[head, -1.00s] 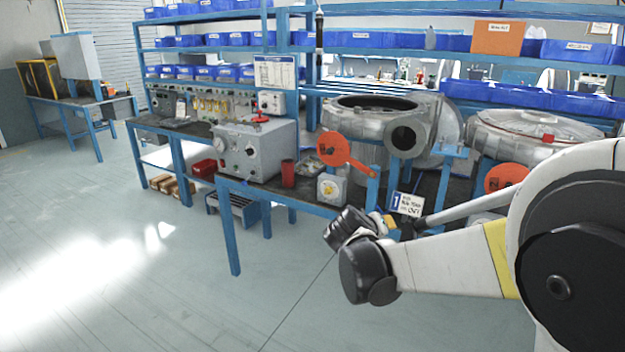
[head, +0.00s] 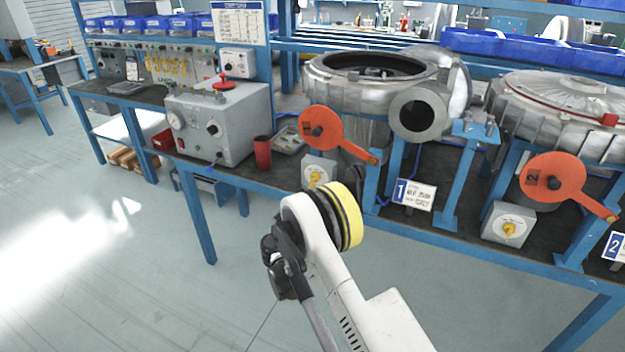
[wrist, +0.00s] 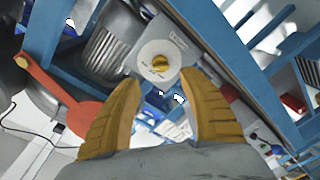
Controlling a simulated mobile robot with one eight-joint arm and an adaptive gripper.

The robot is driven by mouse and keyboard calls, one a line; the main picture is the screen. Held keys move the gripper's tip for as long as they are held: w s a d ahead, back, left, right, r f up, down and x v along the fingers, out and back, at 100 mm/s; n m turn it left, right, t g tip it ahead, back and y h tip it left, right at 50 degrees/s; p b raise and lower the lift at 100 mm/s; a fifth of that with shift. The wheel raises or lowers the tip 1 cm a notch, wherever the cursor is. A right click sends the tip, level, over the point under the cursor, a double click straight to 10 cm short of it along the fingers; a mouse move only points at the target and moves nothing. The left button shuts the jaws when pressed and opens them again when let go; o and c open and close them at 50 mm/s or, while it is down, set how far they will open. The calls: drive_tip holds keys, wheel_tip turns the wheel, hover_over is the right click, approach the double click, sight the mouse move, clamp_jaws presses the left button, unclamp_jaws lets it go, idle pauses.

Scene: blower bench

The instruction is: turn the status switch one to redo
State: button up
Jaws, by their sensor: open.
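Status switch one is a small grey box with a round white dial plate and a yellow knob (head: 316,177). It sits at the front edge of the bench, below the left orange disc, and my arm partly overlaps it in the head view. In the wrist view the switch's yellow knob (wrist: 160,62) faces the camera, with dial lettering too small to read. My gripper (wrist: 161,78) has its two tan fingers spread on either side of the dial in the picture. They look apart from the knob and hold nothing. In the head view the fingers are hidden.
An orange disc lever (head: 322,130) hangs just above the switch. A red cup (head: 263,152) and a grey gauge box (head: 218,125) stand to its left. Sign 1 (head: 414,194) and a second switch box (head: 509,226) lie to the right. The floor before the bench is open.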

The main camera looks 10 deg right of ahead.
sight(314, 181)
drive_tip(key=b+x, duration=0.2)
drive_tip(key=x, duration=0.5)
drive_tip(key=shift+w+d+f, duration=0.15)
drive_tip(key=shift+w+d, duration=0.3)
drive_tip(key=shift+w, duration=0.15)
drive_tip(key=shift+c, duration=0.5)
clamp_jaws()
